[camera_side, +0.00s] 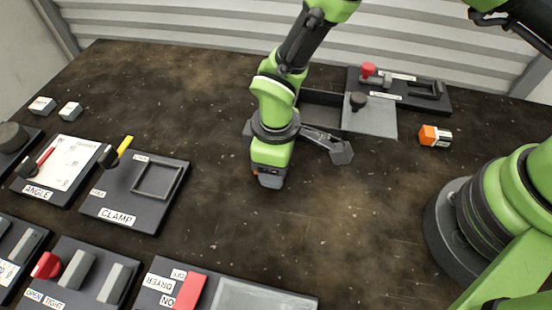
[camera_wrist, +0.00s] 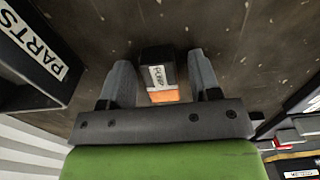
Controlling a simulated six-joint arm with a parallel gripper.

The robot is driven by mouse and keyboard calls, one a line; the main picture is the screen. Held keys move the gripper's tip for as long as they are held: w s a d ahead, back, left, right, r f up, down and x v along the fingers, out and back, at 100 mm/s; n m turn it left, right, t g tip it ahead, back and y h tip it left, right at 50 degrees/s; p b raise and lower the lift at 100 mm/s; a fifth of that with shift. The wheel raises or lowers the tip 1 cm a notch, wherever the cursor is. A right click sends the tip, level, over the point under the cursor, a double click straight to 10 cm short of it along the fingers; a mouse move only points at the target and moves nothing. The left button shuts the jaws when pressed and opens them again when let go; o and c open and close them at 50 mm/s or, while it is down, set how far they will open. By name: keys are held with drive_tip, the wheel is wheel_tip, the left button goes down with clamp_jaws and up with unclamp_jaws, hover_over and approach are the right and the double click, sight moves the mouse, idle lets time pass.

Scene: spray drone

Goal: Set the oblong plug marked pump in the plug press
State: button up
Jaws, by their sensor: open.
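The pump plug (camera_wrist: 155,57) is an oblong black block with an orange end and a white label reading PUMP. It lies on the brown table. My gripper (camera_wrist: 161,78) is open, with one finger on each side of the plug in the wrist view; I cannot tell whether either touches it. In the side view my gripper (camera_side: 268,180) points down near the middle of the table. It hides most of the plug, and only a bit of orange shows beside it. A dark panel (camera_side: 425,103) with a red knob and a slot stands at the back right; its labels are unreadable.
An open dark bin (camera_side: 318,113) and a grey plate (camera_side: 372,124) with a black knob lie behind my gripper. Another orange, white and black block (camera_side: 436,136) lies at right. The CLAMP station (camera_side: 115,216) and other panels fill the left and front. Mid-table is clear.

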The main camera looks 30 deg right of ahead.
wheel_tip(320, 180, up, 12)
drive_tip(key=shift+r, duration=0.25)
idle(0.3)
drive_tip(key=d+r+m+t+y, duration=0.15)
drive_tip(key=d+r+m, duration=0.35)
drive_tip(key=r, duration=0.5)
drive_tip(key=s+d+r+m+t, duration=0.5)
drive_tip(key=s+d+r+m, duration=0.2)
drive_tip(key=s+d, duration=0.5)
drive_tip(key=shift+s+d+r, duration=0.3)
drive_tip(key=shift+d+r, duration=0.05)
drive_tip(key=shift+r, duration=0.5)
drive_tip(key=shift+o, duration=0.4)
drive_tip(key=shift+s+d+f+m+t+y, duration=0.1)
drive_tip(key=shift+s+d+m+t+y, duration=0.2)
drive_tip(key=shift+s+m, duration=0.25)
drive_tip(key=shift+a, duration=0.1)
